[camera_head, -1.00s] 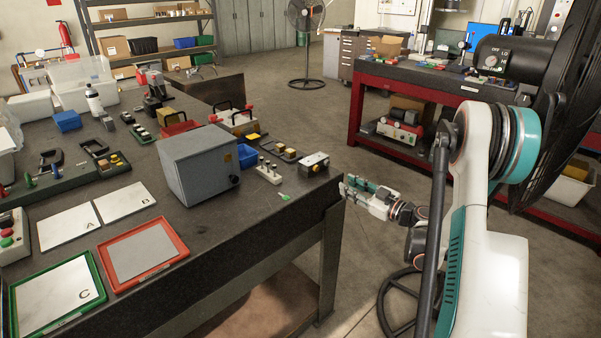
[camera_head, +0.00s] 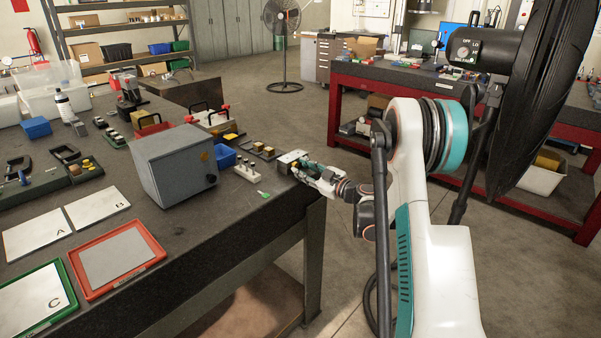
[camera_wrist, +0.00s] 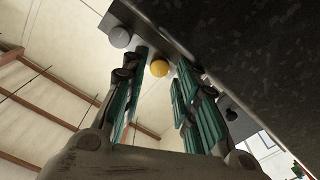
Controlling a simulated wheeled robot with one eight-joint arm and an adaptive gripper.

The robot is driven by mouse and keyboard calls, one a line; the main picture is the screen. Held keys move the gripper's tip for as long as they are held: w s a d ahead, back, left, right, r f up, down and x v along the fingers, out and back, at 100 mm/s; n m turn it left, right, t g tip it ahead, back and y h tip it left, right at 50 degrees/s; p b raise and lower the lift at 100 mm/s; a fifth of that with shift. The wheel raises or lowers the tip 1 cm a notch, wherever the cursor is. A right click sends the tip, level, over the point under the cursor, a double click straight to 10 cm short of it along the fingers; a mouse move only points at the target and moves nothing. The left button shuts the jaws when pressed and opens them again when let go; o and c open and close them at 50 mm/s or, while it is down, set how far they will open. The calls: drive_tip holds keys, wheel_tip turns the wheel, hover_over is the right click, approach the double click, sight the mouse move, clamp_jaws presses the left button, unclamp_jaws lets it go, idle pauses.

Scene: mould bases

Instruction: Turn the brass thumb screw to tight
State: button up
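The brass thumb screw shows in the wrist view as a round yellow head (camera_wrist: 159,68) on the edge of a grey metal block. In the head view the block (camera_head: 291,156) sits at the table's right edge, and my gripper hides the screw there. My gripper (camera_head: 299,168) reaches the block from the right. In the wrist view its two teal-padded fingers (camera_wrist: 157,84) are apart, one on each side of the screw head. A gap shows between each finger and the screw; I cannot tell the depth between them.
A grey knob (camera_wrist: 119,37) sits close beside the left finger in the wrist view. The table edge (camera_head: 270,212) lies below my gripper.

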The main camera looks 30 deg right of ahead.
drive_tip(key=shift+x, duration=0.9)
clamp_jaws()
drive_tip(key=shift+m, duration=0.3)
